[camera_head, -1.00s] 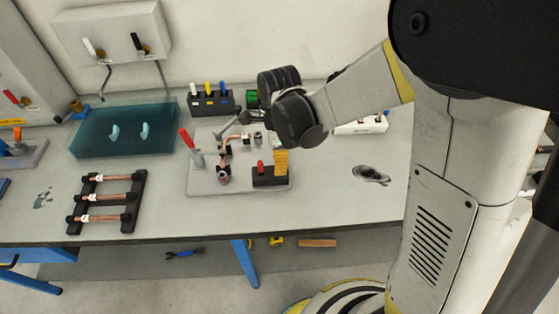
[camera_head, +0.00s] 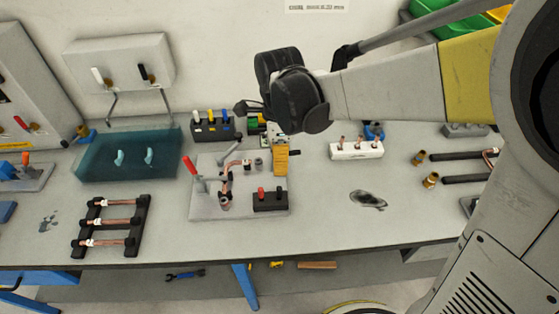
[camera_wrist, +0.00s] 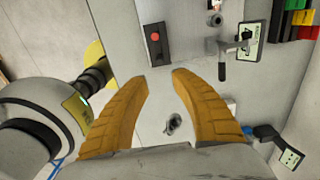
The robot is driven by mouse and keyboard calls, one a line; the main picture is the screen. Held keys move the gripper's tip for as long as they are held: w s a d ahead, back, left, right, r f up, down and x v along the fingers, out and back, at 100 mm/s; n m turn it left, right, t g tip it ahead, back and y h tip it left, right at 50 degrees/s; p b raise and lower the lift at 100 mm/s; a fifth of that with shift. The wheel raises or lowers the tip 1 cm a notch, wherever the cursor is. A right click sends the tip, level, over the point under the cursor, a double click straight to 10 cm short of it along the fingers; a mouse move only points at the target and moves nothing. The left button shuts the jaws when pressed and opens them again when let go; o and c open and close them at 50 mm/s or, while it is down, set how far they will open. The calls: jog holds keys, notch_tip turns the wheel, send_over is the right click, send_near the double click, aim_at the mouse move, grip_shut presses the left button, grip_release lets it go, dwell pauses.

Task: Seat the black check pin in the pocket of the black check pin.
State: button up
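My gripper (camera_head: 281,173) has orange fingers and hangs over the back right of the grey fixture plate (camera_head: 209,205). In the wrist view the two fingers (camera_wrist: 161,77) are apart with nothing between them. A black block (camera_head: 270,202) lies at the plate's front right, with a red-topped pin (camera_head: 261,192) and a small dark pin-like shape (camera_head: 279,194) beside it. The block also shows in the wrist view (camera_wrist: 156,48), beyond the fingertips, with the red top. I cannot tell for sure whether the dark shape is the black check pin or how deep it sits.
A red-handled clamp (camera_head: 190,166) and copper tubing (camera_head: 226,183) stand on the plate. A dark rack (camera_head: 213,130) with coloured handles is behind it. A white block (camera_head: 356,150) with copper pieces stands to the right. The table front right of the plate is mostly clear.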

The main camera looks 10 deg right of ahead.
jog(key=s+d+r+n+t, duration=0.3)
jog(key=s+d+r+n, duration=0.1)
jog(key=n, duration=0.5)
jog(key=s+d+r+n+t, duration=0.4)
jog(key=s+d+n, duration=0.2)
jog(key=d+n, duration=0.3)
jog(key=shift+s+d+r, duration=0.25)
jog(key=shift+s, duration=0.15)
notch_tip(320, 180, down, 10)
jog(key=b, duration=1)
